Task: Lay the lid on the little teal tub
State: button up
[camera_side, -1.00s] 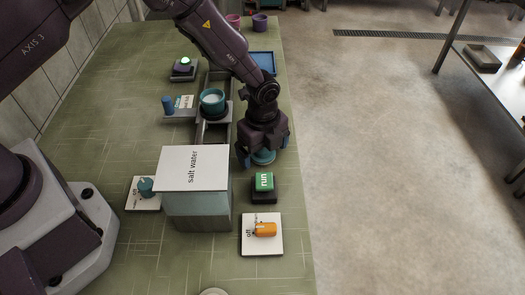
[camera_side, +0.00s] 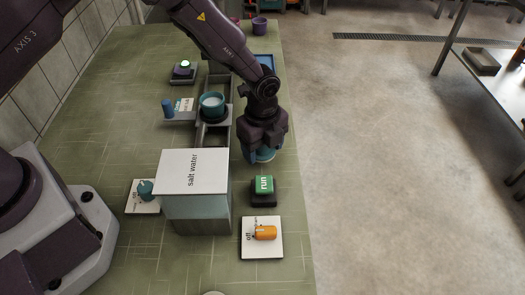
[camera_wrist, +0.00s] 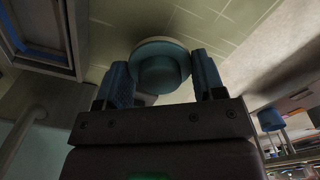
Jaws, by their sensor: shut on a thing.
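The little teal tub (camera_side: 212,110) stands open, with white contents at its top, on a dark holder in the line in the side view. My gripper (camera_side: 263,156) is to the right of the tub and nearer the camera, over the green table. It is shut on the teal lid (camera_wrist: 160,68), which shows between the blue fingers in the wrist view. Only a sliver of the lid shows below the fingers in the side view. The lid is apart from the tub.
A box marked "salt water" (camera_side: 193,172) stands in front of the tub. A green "run" button (camera_side: 264,184) and an orange knob (camera_side: 265,233) are nearer the camera. A blue post (camera_side: 167,106) stands left of the tub. A blue-edged tray (camera_side: 264,59) lies behind my gripper.

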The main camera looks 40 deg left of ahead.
jog(key=r, duration=0.7)
jog(key=shift+w+a+r, duration=0.2)
jog(key=shift+a+r, duration=0.1)
jog(key=shift+a, duration=0.1)
jog(key=a+r+n, duration=0.2)
jog(key=a+n, duration=0.1)
jog(key=a, duration=0.5)
jog(key=a+r+n, duration=0.3)
jog(key=a, duration=0.5)
jog(key=shift+d+f, duration=0.1)
jog(key=shift+f, duration=2.75)
jog(key=shift+f, duration=0.45)
jog(key=o, duration=1)
jog(key=shift+o, duration=0.5)
